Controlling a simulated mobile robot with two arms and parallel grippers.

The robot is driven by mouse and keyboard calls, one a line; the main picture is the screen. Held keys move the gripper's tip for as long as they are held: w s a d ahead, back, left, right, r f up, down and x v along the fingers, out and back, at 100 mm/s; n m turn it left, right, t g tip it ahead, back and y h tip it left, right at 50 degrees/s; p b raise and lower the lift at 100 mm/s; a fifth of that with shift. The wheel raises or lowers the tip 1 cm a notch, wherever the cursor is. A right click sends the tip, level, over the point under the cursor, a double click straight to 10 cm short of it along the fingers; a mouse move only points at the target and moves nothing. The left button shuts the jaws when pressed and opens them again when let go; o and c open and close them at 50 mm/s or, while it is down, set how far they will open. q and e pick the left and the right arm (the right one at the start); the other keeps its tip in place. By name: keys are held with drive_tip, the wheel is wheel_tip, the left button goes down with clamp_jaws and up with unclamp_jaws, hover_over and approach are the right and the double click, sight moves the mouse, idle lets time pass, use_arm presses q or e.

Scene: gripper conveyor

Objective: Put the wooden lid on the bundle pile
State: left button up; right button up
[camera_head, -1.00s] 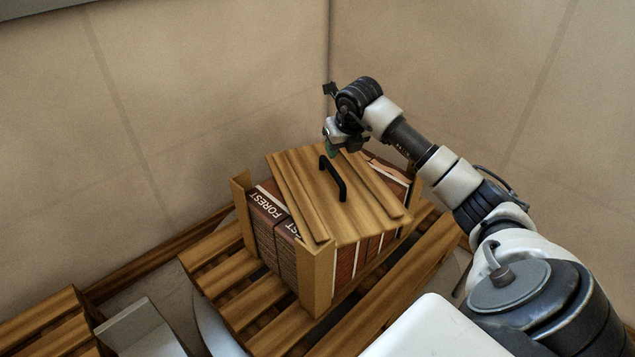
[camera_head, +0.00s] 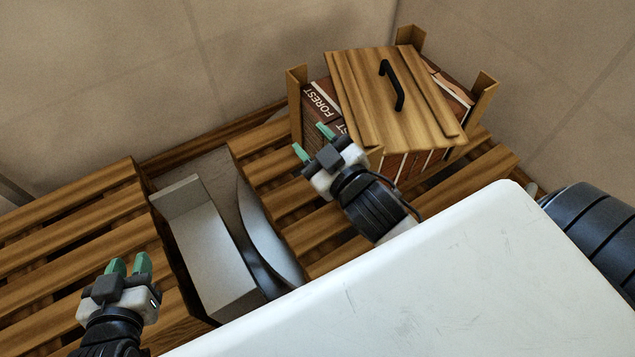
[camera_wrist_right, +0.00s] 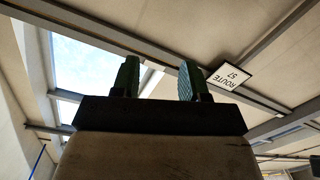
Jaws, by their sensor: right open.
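The wooden lid (camera_head: 362,92), with a black handle (camera_head: 392,85), lies on top of the bundle pile (camera_head: 318,112) in the head view. The pile stands between upright corner posts. Bundle tops show past the lid's back right side. I cannot tell how closely the lid is seated. My right gripper (camera_head: 313,142) is open and empty, in front of the pile's left side and apart from the handle. In the right wrist view its fingers (camera_wrist_right: 160,78) stand apart with nothing between them. My left gripper (camera_head: 130,265) is low at the left, its green fingers close together; no object shows in it.
The pile stands on a slatted wooden pallet (camera_head: 265,165). Another slatted pallet (camera_head: 75,205) is at the left. A grey metal piece (camera_head: 210,250) lies between them. A white surface (camera_head: 420,285) fills the lower right. Beige walls are behind.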

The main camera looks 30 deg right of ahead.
drive_tip(key=s+a+f+m+g, duration=0.2)
drive_tip(key=s+f+m+g, duration=0.1)
drive_tip(key=s+f+g, duration=0.1)
drive_tip(key=shift+s+a+f+y, duration=0.15)
drive_tip(key=shift+s+f+y, duration=0.15)
drive_tip(key=shift+s, duration=0.5)
